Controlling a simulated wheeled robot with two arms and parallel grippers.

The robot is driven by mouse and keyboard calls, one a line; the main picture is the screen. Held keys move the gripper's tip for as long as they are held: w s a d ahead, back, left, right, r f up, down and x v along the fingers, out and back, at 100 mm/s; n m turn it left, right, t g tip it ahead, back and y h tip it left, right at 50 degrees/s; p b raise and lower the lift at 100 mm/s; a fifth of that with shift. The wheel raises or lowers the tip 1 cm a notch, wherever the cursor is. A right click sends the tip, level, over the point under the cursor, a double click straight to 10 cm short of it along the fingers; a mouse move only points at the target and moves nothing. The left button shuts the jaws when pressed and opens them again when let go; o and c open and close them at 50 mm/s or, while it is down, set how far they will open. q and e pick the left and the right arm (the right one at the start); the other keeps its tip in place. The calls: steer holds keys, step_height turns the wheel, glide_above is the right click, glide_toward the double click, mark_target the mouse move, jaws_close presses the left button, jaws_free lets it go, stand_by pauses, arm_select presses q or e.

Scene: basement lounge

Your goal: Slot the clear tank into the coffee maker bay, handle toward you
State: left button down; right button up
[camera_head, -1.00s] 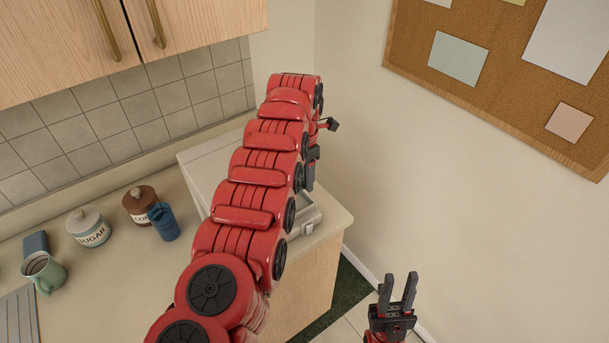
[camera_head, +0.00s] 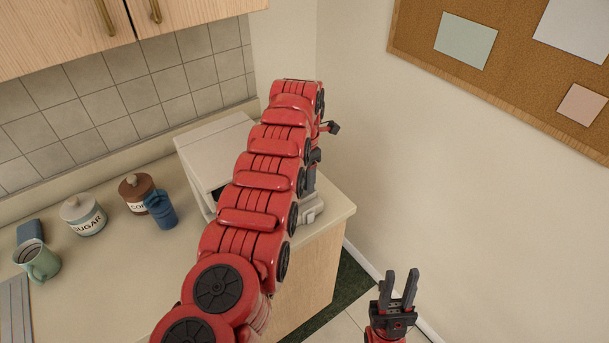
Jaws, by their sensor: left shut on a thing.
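The coffee maker (camera_head: 210,153), a pale boxy machine, stands at the right end of the counter. My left arm crosses in front of it and hides its bay and much of its front. Part of its grey base (camera_head: 311,208) shows right of the arm. My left gripper (camera_head: 312,176) is mostly hidden behind the arm's far end, at the machine's right side. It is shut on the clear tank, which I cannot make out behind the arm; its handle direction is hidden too. My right gripper (camera_head: 398,290) is open and empty, low at the right, away from the counter.
A sugar jar (camera_head: 83,215), a brown-lidded jar (camera_head: 136,192), a blue mug (camera_head: 160,209) and a green mug (camera_head: 38,260) stand on the counter (camera_head: 110,278) at the left. Cabinets hang above. A wall with a corkboard (camera_head: 500,75) closes the right side.

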mark_target(305, 185)
arm_select(q)
steer(key=shift+b, duration=0.5)
stand_by(0.9)
steer(key=shift+r+b, duration=0.1)
steer(key=shift+b, duration=0.4)
stand_by(0.6)
steer(key=shift+f+b, duration=1)
steer(key=shift+f, duration=0.7)
steer(key=shift+c, duration=0.8)
jaws_free()
